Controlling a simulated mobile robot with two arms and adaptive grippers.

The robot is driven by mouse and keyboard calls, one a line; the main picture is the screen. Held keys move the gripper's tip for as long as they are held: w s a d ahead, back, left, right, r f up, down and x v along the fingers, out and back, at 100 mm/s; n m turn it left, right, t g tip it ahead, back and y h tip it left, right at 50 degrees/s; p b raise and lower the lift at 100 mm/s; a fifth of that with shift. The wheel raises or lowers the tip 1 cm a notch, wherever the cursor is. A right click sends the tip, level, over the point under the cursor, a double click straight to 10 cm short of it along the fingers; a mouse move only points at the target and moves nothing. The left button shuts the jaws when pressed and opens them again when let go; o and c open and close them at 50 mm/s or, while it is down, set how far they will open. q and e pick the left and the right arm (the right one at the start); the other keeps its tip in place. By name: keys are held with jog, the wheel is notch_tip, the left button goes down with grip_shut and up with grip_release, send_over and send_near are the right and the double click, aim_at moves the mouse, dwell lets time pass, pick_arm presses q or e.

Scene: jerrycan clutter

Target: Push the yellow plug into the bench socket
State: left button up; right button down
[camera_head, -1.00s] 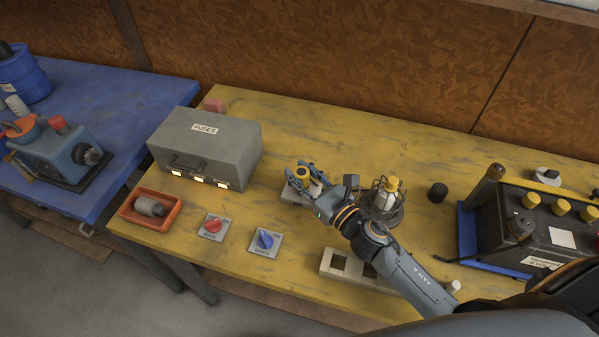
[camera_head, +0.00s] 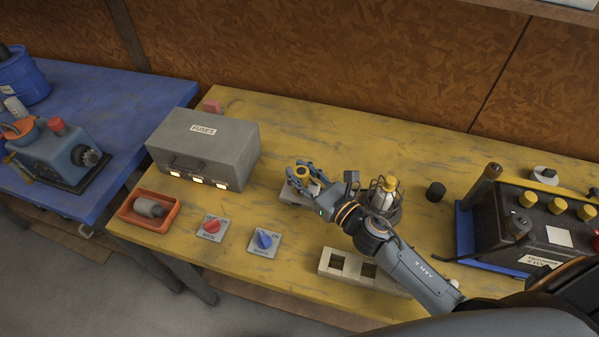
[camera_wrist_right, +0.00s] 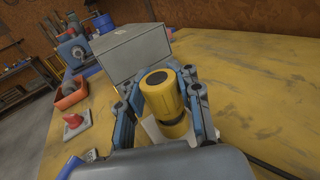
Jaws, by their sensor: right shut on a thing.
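The yellow plug (camera_wrist_right: 172,122) stands roughly upright between the blue fingers of my right gripper (camera_wrist_right: 163,105), which is shut on it. Its dark round top faces the right wrist camera. In the head view the right gripper (camera_head: 304,178) is over a pale socket plate (camera_head: 287,194) on the yellow bench, and the plug (camera_head: 302,171) shows as a small yellow round top between the fingers. The plate's pale edge (camera_wrist_right: 150,131) also shows beside the plug's lower part in the wrist view. The plug's lower end and the socket opening are hidden. My left gripper is out of view.
A grey fuse box (camera_head: 208,150) stands left of the gripper. A caged lamp (camera_head: 383,197) is close on the right. Red (camera_head: 211,227) and blue (camera_head: 264,240) switches and a pale two-hole block (camera_head: 340,264) lie in front. The bench behind is clear.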

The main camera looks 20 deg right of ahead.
jog(key=shift+w+f+m+h, duration=0.1)
jog(key=shift+m+h, duration=0.2)
jog(key=shift+h, duration=0.2)
jog(key=shift+a+f, duration=0.15)
jog(key=shift+f, duration=0.1)
